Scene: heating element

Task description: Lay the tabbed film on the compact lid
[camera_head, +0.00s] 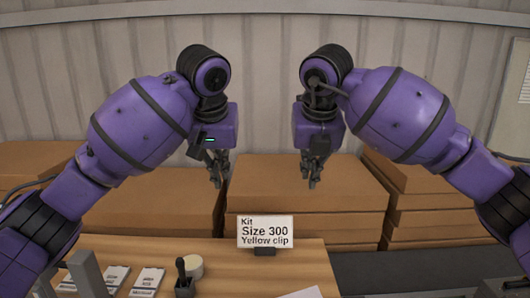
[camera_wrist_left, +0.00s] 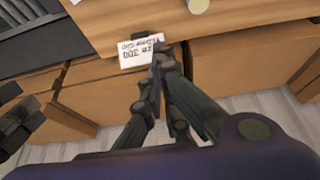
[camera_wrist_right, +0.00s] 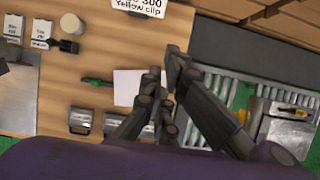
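I cannot pick out the tabbed film or the compact lid for certain. A white sheet (camera_wrist_right: 128,86) lies on the wooden table in the right wrist view; whether it is the film is unclear. Two metallic cases (camera_wrist_right: 81,121) lie near the table edge there, too small to identify. My left gripper (camera_head: 218,180) hangs in the air beyond the table's far edge, fingers down. My right gripper (camera_head: 311,182) hangs likewise to its right. Both sets of fingertips are close together with nothing visible between them; their opening is not clear from these angles.
A sign reading "Kit Size 300 Yellow clip" (camera_head: 265,231) stands at the table's back edge. White packets (camera_head: 147,280), a round tape-like roll (camera_head: 193,266) and a black holder (camera_head: 184,286) are at left. Cardboard boxes (camera_head: 305,183) stand behind. A roller conveyor (camera_wrist_right: 222,88) runs to the right.

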